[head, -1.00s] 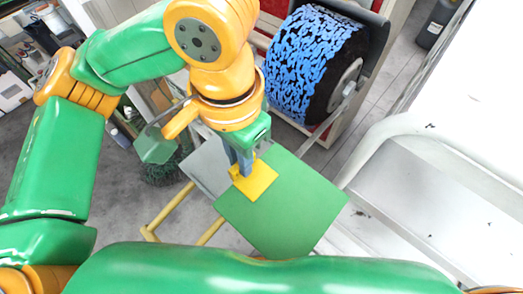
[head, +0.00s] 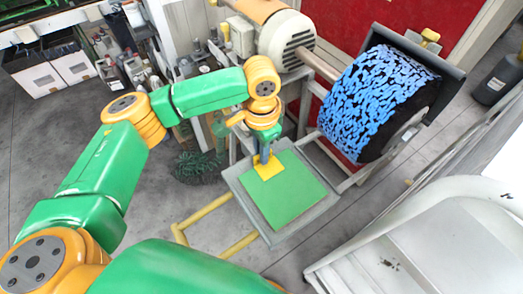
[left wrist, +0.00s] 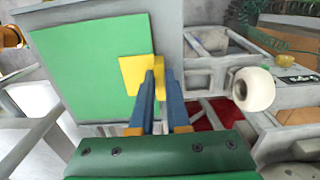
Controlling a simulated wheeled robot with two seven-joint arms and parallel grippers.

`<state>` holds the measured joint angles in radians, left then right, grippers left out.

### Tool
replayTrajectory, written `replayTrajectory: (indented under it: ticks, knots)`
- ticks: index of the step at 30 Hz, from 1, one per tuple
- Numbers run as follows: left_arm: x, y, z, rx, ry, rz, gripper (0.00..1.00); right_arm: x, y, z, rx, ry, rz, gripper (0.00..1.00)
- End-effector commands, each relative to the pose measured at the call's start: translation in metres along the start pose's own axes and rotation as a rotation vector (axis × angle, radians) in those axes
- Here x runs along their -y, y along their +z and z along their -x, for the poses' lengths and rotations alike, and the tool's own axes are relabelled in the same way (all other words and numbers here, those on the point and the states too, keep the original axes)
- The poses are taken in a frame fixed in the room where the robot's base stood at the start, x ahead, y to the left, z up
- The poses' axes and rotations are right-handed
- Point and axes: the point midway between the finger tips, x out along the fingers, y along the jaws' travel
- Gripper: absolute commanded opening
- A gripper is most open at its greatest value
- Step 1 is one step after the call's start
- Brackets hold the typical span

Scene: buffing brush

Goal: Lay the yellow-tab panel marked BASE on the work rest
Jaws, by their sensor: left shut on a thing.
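The green panel (head: 284,195) has a yellow tab (head: 268,167) at its upper left corner. No BASE marking can be read. My left gripper (head: 264,156) is shut on the yellow tab, and its fingers also show in the left wrist view (left wrist: 163,95). The panel is over the grey work rest (head: 262,230), whose rim shows around it. I cannot tell whether the panel touches the rest or is just above it. In the left wrist view the green panel (left wrist: 90,65) lies flat against the grey plate behind it. My right gripper is not in view.
A large blue and black buffing brush (head: 378,100) stands right of the rest, joined by a shaft to a motor (head: 285,38). A yellow rail (head: 205,208) is at the rest's lower left. A white-grey machine housing (head: 420,240) fills the lower right.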

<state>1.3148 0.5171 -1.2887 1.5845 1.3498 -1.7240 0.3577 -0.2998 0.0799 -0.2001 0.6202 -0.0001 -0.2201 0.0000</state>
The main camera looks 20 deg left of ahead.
Motion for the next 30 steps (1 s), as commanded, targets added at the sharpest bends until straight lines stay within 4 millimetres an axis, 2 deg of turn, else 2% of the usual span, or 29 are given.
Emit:
replayTrajectory:
  ticks: [5,6,9,20,23,30]
  knots:
    - [-0.001,0.0,-0.001,0.0,0.001,0.0,0.0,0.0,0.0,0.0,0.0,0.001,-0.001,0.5]
    - [-0.001,0.0,-0.002,0.0,0.001,0.0,0.17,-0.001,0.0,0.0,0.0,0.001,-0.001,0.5]
    - [-0.001,0.0,-0.002,0.0,0.001,0.0,0.44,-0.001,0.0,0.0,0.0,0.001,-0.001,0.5]
    - [0.0,-0.001,0.003,-0.002,-0.001,0.0,0.44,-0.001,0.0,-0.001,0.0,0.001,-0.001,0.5]
    - [0.0,-0.001,0.017,-0.006,-0.001,-0.001,0.44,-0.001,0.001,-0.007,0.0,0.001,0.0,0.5]
    - [0.0,-0.001,0.081,-0.006,-0.002,-0.001,0.44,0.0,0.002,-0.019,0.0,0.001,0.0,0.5]
